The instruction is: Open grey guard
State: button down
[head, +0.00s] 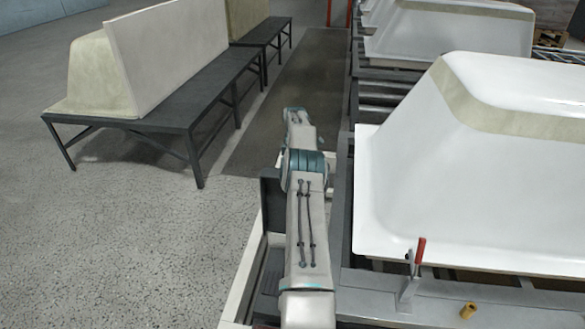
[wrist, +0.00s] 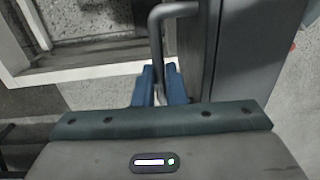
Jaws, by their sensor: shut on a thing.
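The grey guard (wrist: 255,50) shows in the wrist view as a flat dark grey panel at the right, with a bent grey bar handle (wrist: 157,35) on its left side. My gripper (wrist: 160,74) has its two blue fingers closed on the lower part of this handle. In the head view my arm reaches forward along the frame, and it hides my gripper and the handle. A dark grey upright panel (head: 271,200) shows just left of my arm; I cannot tell whether it is the guard.
A white bathtub shell (head: 400,200) lies on the metal frame at the right, with a red-handled clamp (head: 419,255) at its front edge. A dark bench (head: 170,115) with upright shells stands at the back left. The speckled floor (head: 130,240) at the left is clear.

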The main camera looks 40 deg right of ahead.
jog(key=shift+a+f, duration=0.3)
jog(key=shift+f, duration=0.3)
jog(key=c, duration=1.5)
grip_release()
jog(key=shift+c, duration=0.2)
jog(key=shift+o, duration=0.2)
jog(key=shift+w, duration=0.2)
jog(key=shift+s+d+r, duration=0.15)
jog(key=shift+d+r, duration=0.15)
jog(key=shift+r, duration=0.1)
notch_tip(320, 180, up, 13)
jog(key=p, duration=1)
jog(key=shift+w+d, duration=0.15)
jog(key=shift+w, duration=0.2)
jog(key=shift+r+p, duration=0.15)
jog(key=shift+p, duration=0.15)
